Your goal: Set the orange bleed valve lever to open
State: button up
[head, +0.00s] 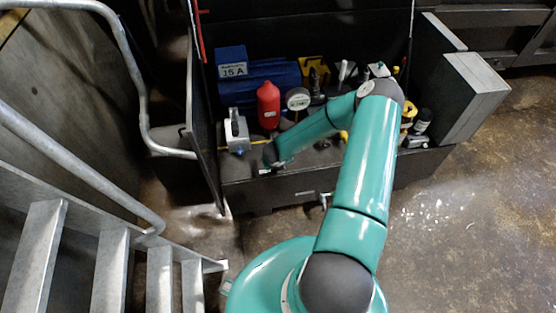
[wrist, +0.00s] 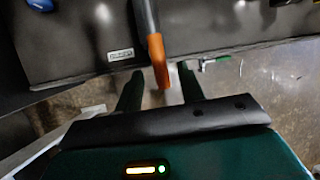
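The bleed valve lever (wrist: 157,58) shows in the wrist view as a grey bar ending in an orange tip, pointing down in the picture. My gripper (wrist: 160,72) has its two dark fingers apart, one on each side of the orange tip. A gap shows between the tip and each finger, so it looks ungripped. The lever's pivot is outside the wrist view. In the head view my gripper (head: 270,157) is at the front left of the dark cabinet; I cannot make out the lever there.
The cabinet top holds a red bottle (head: 268,105), a round gauge (head: 298,99), a blue motor (head: 272,73) and a grey box (head: 236,132). A small silver tap (head: 325,199) sticks out of the front. Stairs with railings (head: 75,172) stand at left; the floor at right is clear.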

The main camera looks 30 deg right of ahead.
jog(key=v, duration=1.2)
jog(key=shift+r, duration=0.25)
jog(key=shift+a+r, duration=0.1)
